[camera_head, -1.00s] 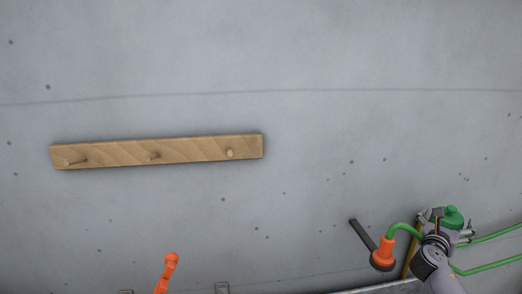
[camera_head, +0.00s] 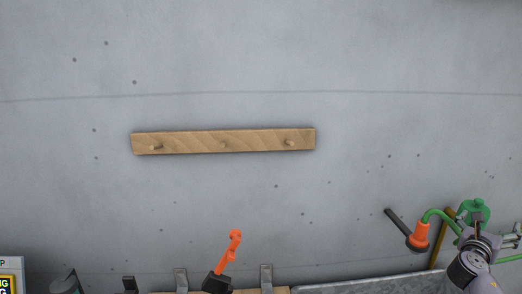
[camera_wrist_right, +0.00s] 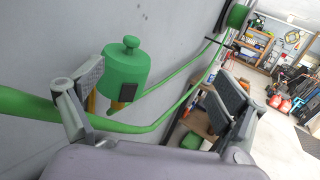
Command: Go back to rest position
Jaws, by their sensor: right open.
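My right gripper (camera_head: 482,232) is at the lower right of the head view, close to the grey wall and in front of a green knobbed thing (camera_head: 474,207). In the right wrist view its two fingers (camera_wrist_right: 152,100) are spread wide, with nothing clamped between them. A green capped cylinder (camera_wrist_right: 125,70) shows beyond the gap, and a green hose (camera_wrist_right: 150,127) crosses behind the fingers. Whether either touches the gripper I cannot tell. My left gripper is in neither view.
A wooden peg rail (camera_head: 190,142) is fixed to the wall. An orange plug-like piece (camera_head: 419,236) with a green cord sits left of my right gripper. An orange-handled tool (camera_head: 229,252) stands at the lower edge.

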